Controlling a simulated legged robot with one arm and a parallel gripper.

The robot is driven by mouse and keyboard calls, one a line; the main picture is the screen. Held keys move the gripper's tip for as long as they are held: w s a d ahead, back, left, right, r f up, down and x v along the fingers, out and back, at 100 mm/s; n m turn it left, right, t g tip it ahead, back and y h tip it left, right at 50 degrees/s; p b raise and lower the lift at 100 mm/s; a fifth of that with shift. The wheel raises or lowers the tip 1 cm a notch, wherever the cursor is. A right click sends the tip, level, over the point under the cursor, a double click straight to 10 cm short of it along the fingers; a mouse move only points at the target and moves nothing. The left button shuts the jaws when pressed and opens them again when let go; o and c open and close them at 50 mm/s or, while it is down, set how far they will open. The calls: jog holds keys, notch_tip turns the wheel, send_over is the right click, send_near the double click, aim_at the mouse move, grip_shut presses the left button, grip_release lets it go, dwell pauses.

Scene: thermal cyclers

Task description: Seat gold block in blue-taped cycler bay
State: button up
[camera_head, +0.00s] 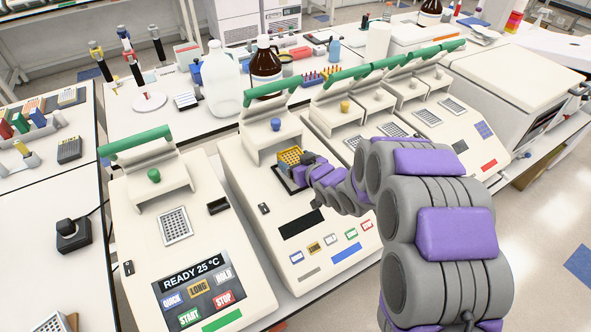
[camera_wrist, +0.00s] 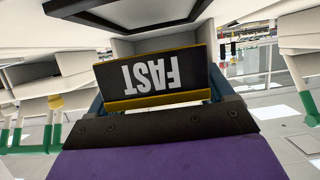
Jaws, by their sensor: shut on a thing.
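The gold block (camera_head: 289,157) is a gridded block at the dark bay (camera_head: 288,188) of the second cycler from the left. That cycler (camera_head: 240,180) has a blue tape strip (camera_head: 346,252) on its front and a blue knob (camera_head: 275,124) under its raised lid. My gripper (camera_head: 302,162) comes from the right and is shut on the block. In the wrist view the block's dark face reads FAST upside down, with gold edges (camera_wrist: 152,101), between my gripper's fingers (camera_wrist: 155,95). I cannot tell whether the block is above the bay or down in it.
A cycler with green tape (camera_head: 222,320) and a READY 25 °C screen (camera_head: 195,285) stands at left, lid raised. More open cyclers (camera_head: 440,115) stand at right. A white jug (camera_head: 222,85) and brown bottle (camera_head: 265,65) stand behind the raised lids.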

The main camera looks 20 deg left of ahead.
jog(key=f, duration=0.2)
jog(key=f+b, duration=0.1)
jog(key=shift+a+f, duration=0.25)
jog(key=shift+a, duration=0.05)
jog(key=o, duration=1.4)
jog(key=shift+d, duration=0.1)
jog(key=p+v, duration=0.1)
jog(key=v, duration=1.1)
jog(key=shift+p, duration=0.4)
